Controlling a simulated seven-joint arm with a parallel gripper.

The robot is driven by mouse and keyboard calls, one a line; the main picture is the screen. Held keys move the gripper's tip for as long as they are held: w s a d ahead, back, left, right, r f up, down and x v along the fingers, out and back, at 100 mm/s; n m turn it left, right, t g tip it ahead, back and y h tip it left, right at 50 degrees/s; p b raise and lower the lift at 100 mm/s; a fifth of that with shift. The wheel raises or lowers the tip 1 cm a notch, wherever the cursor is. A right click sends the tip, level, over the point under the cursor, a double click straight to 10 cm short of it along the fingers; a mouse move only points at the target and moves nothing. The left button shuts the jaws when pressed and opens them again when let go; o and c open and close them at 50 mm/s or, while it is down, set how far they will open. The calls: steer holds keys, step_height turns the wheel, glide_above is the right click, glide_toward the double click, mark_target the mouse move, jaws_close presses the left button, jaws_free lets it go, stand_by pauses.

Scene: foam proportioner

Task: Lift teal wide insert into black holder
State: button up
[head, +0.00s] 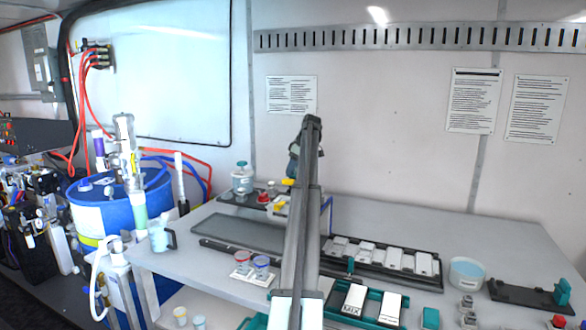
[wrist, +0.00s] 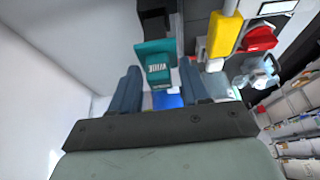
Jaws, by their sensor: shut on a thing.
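In the wrist view my gripper (wrist: 160,77) is shut on the teal wide insert (wrist: 158,62). The insert is a teal block with a white WIDE label, and it sits between the two dark fingers. A dark part (wrist: 155,12) lies beyond the insert at the top of the wrist view; I cannot tell whether it is the black holder or whether the insert touches it.
A yellow part (wrist: 225,35) and a red part (wrist: 260,39) stand close right of the insert.

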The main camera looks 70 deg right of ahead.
steer(key=shift+f, duration=0.8)
steer(key=shift+f, duration=0.15)
steer(key=shift+f, duration=2.05)
steer(key=o, duration=1.2)
steer(key=shift+o, duration=0.2)
steer(key=o, duration=0.3)
steer(key=shift+o, duration=0.2)
